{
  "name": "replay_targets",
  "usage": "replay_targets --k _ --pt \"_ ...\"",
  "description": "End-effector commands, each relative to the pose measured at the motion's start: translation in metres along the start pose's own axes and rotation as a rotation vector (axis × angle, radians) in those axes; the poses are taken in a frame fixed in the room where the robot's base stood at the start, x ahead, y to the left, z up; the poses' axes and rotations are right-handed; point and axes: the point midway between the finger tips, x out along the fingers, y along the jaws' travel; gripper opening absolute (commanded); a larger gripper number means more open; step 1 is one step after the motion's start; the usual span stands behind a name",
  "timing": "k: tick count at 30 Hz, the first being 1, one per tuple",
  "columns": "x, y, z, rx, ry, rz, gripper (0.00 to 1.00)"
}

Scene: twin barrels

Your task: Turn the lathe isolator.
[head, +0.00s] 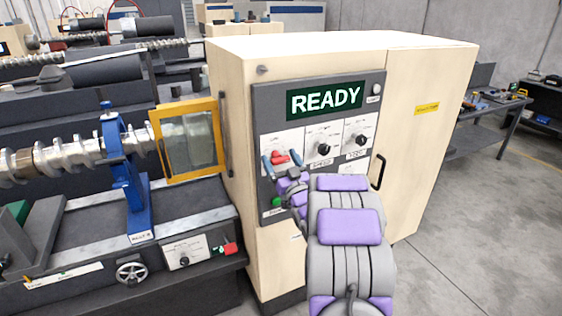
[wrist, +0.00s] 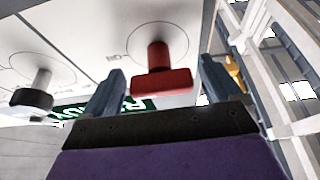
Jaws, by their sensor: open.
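The red isolator handle (head: 281,159) is on the left white plate of the cabinet's dark control panel. In the wrist view the red handle (wrist: 162,82) stands out on a red stem from the plate, with its bar lying roughly crosswise. My gripper (head: 273,164) is at the panel with its blue fingers on either side of the handle. In the wrist view my gripper (wrist: 165,88) is open, one finger left and one right of the handle, with visible gaps. The display (head: 325,99) reads READY.
Two black knobs (head: 323,149) (head: 361,141) are to the right of the isolator. A green button (head: 277,202) is below it. A yellow-framed guard (head: 187,139) and a lathe with a crankshaft (head: 70,157) stand left. A black door handle (head: 377,172) projects at right. The floor (head: 470,220) is clear at right.

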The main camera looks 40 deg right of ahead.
Motion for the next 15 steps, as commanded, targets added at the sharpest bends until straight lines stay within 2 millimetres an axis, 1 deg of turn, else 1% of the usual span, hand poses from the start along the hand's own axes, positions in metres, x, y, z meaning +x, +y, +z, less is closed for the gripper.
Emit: replay_targets --k 2,3,15 --pt "-0.0001 0.0000 0.0000 0.000 0.000 0.000 0.92" --pt "-0.0002 -0.0001 0.0001 0.000 0.000 0.000 0.90" --pt "-0.0005 0.0003 0.0004 0.000 -0.001 0.000 0.51"
